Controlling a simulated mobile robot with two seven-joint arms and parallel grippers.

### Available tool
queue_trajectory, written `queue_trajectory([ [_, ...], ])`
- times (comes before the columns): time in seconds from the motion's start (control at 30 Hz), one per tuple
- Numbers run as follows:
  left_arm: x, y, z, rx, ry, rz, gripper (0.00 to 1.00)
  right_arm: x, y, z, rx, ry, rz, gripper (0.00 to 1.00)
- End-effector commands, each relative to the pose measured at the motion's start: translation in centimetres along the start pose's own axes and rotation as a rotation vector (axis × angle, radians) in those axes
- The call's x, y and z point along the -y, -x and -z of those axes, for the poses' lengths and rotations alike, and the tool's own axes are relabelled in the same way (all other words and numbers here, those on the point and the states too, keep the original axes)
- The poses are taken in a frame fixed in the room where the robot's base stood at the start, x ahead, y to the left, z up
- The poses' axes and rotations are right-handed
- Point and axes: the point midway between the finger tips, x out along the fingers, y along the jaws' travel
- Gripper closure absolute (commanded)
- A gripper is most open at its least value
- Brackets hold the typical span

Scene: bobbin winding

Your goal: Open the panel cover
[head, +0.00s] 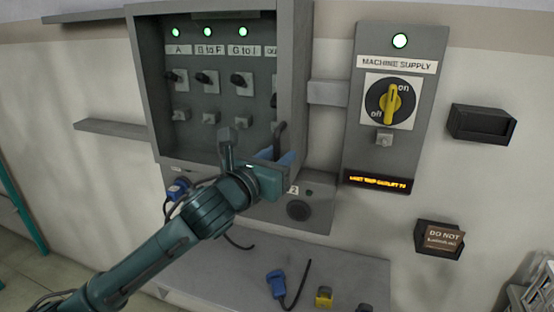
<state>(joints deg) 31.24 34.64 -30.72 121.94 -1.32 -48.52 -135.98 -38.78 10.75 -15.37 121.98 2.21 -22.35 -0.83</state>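The grey panel box (143,85) is on the wall at upper left. Its inside shows through the front, with lit green lamps, labels such as A and B to F, and black rotary switches. A broad grey slab (296,75) runs along its right edge; I cannot tell whether this is the cover or the side wall. My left gripper (253,140) is at the box's lower right, its two fingers apart and pointing up across the lower edge. I see nothing held between them. Whether it touches the box is unclear. My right gripper is out of view.
The machine supply panel (370,140), with a yellow knob (391,104) at on, is to the right. Black wall holders (482,124) are further right. A grey shelf (215,275) below holds a blue plug (276,283) and a yellow item (324,297).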

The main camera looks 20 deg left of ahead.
Motion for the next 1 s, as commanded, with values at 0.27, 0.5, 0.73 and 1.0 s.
queue_trajectory([
  [0.27,0.01,-0.06,0.02,-0.001,0.000,0.000,0.73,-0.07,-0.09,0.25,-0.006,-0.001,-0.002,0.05],
  [0.5,0.00,-0.04,0.03,-0.001,0.000,0.000,0.93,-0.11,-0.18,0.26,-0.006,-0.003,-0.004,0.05],
  [0.73,0.00,-0.04,0.04,-0.001,0.000,0.000,1.00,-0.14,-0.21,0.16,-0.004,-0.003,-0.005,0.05],
  [1.0,-0.03,-0.03,0.05,-0.001,0.000,0.000,1.00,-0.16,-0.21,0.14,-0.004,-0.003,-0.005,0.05],
])
